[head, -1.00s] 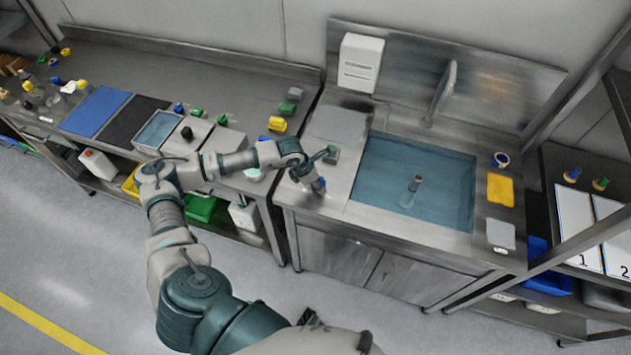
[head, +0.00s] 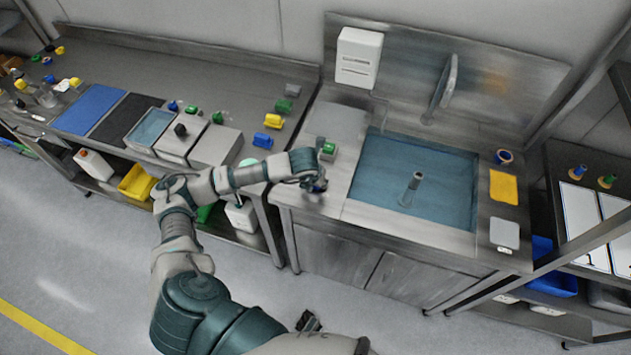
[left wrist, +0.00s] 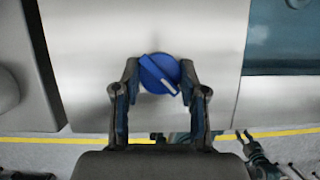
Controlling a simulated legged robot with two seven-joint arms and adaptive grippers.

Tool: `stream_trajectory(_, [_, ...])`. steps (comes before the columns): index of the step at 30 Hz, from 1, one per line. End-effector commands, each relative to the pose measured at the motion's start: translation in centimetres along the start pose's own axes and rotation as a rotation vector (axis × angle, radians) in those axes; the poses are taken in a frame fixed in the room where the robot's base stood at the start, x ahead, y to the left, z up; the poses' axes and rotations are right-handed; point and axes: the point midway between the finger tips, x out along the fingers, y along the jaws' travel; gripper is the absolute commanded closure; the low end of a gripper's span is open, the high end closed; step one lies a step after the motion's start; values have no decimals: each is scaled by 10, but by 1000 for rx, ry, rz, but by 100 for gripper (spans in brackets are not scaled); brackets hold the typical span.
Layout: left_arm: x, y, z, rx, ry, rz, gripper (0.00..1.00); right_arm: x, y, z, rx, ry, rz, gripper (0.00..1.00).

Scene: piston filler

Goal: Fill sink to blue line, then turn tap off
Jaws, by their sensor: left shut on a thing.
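The sink (head: 358,212) is set in the steel counter and holds blue-tinted water (head: 440,195). A short upright pipe (head: 414,183) stands in the water. I cannot make out a blue line. The grey tap spout (head: 443,90) leans over the sink's back edge. My left gripper (head: 317,184) is at the counter's front left corner. In the left wrist view, its fingers (left wrist: 158,90) are shut on a round blue knob (left wrist: 158,73), one on each side. The knob's white mark slants to the lower right. A dark part near my base may be my right gripper (head: 308,321).
A small block with a green top (head: 327,149) stands just behind my left gripper. A white dispenser (head: 359,58) hangs at the back. A yellow cloth (head: 503,187) and grey pad (head: 505,234) lie right of the sink. A shelf frame (head: 590,235) stands at the right.

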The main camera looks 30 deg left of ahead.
Motion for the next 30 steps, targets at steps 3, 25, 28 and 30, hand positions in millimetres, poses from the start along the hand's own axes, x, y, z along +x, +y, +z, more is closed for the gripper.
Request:
stream_trajectory(3, [-2, 0, 5, -38, -16, 10, 93, -2, 0, -3, 1, 1, 1, 60])
stream_trajectory(25, [-3, 2, 5, -73, -14, 28, 33, -6, 0, -7, 1, 4, 3, 60])
stream_trajectory(28, [-2, 2, 4, -72, -10, 28, 33, -6, 0, -6, 1, 4, 2, 60])
stream_trajectory(30, [-2, 2, 3, -71, -9, 28, 33, -6, 0, -6, 1, 4, 2, 60])
